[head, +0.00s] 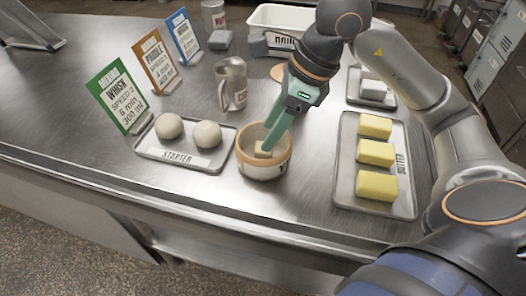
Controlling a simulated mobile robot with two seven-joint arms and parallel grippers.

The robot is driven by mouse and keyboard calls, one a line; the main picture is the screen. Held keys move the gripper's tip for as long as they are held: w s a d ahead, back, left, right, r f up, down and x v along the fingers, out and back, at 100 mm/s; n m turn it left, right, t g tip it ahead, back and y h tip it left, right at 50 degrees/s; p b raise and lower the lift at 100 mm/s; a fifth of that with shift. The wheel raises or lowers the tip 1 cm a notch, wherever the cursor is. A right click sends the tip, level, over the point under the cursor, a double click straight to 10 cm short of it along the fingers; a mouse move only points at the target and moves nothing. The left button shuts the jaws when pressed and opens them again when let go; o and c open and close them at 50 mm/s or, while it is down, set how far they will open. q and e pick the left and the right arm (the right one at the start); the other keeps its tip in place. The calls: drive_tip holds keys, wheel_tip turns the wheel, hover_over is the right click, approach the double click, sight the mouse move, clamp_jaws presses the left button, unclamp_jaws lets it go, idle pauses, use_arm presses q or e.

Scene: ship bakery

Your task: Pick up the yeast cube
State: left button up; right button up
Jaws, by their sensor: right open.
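The yeast cube (262,149) is a small tan block inside a round white bowl with an orange-brown rim (243,148). The bowl stands near the front edge of the steel table. My right gripper (269,145) comes down from the upper right with its green fingers reaching into the bowl. Its fingertips are at the cube and hide part of it. The jaws are open; I cannot tell whether a finger touches the cube. My left gripper is out of view.
A starter tray (180,158) with two dough balls lies left of the bowl. A butter tray (345,190) with three yellow blocks lies right. A metal jug (232,84) and several recipe cards, including the green one (117,95), stand behind. The table's front edge is close.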

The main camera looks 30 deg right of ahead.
drive_tip(key=shift+x, duration=2.75)
drive_tip(key=shift+s+d, duration=0.15)
clamp_jaws()
